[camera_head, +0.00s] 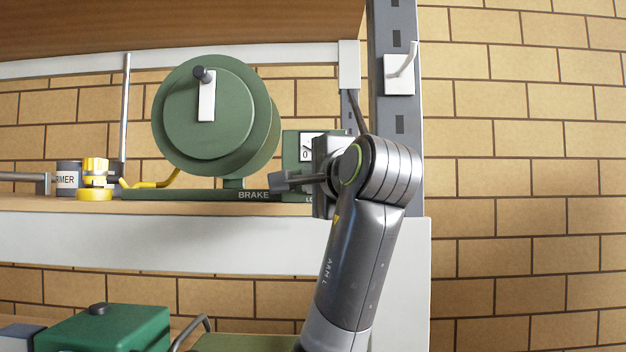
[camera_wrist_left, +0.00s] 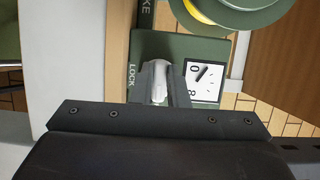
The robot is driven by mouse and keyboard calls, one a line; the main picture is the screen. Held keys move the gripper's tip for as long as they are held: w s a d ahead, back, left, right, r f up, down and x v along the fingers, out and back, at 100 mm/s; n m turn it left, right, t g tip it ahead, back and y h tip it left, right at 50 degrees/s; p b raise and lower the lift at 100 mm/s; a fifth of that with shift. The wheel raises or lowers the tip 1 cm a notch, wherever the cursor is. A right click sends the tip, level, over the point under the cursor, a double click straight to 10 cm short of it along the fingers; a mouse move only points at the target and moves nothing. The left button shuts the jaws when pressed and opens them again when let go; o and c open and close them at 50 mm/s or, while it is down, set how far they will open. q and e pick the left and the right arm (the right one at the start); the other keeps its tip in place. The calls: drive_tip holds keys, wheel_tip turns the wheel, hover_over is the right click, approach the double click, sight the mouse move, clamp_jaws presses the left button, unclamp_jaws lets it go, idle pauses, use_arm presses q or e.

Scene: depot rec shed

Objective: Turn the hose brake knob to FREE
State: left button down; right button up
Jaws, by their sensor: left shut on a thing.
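The hose brake (camera_head: 291,168) is a green box at the right end of the reel base, marked BRAKE and partly covered by my arm. The word LOCK reads beside the knob. No FREE mark is visible. A white dial (camera_wrist_left: 203,80) with a dark pointer is on the knob's other side. My right gripper is not in view.
The green hose reel (camera_head: 208,115) with a crank stands left of the brake. A yellow fitting (camera_head: 95,178) and a grey can (camera_head: 68,178) are further left on the shelf (camera_head: 200,208). A grey upright (camera_head: 395,125) with a white hook plate (camera_head: 398,75) rises close to the right.

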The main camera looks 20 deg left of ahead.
use_arm(q)
drive_tip(key=c, duration=1.4)
unclamp_jaws()
drive_tip(key=shift+c, duration=0.2)
drive_tip(key=b+v, duration=0.7)
drive_tip(key=v, duration=1)
drive_tip(key=shift+s, duration=0.2)
drive_tip(key=shift+d, duration=0.1)
